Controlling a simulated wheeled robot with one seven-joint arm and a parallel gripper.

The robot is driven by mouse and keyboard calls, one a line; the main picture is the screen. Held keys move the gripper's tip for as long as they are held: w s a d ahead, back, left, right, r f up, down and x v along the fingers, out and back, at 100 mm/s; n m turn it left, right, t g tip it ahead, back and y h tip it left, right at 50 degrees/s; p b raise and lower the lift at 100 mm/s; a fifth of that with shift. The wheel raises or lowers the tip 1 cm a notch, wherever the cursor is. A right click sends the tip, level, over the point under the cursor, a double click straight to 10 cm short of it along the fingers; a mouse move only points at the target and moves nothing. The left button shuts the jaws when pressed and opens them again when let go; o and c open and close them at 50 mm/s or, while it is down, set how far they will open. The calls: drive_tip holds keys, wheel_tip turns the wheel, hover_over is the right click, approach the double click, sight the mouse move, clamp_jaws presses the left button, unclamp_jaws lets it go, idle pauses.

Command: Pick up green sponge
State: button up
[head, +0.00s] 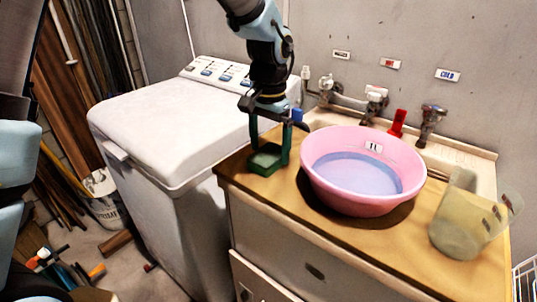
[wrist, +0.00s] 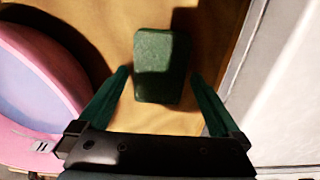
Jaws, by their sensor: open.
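The green sponge (wrist: 161,65) lies flat on the wooden counter in the wrist view, ahead of and between my two fingers. In the head view the sponge (head: 265,160) sits near the counter's left corner, partly hidden by my fingers. My gripper (head: 269,155) points down over it, with one green finger to each side. In the wrist view my gripper (wrist: 163,85) is open, and gaps show between the fingers and the sponge. A shadow covers part of the sponge.
A pink basin (head: 365,200) holding bluish water stands just right of my gripper. A translucent pitcher (head: 462,225) is at the counter's right. A white washing machine (head: 170,130) stands to the left. Taps and a red object (head: 398,122) are behind the basin.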

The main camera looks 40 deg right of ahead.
drive_tip(key=shift+f, duration=0.65)
drive_tip(key=c, duration=1.2)
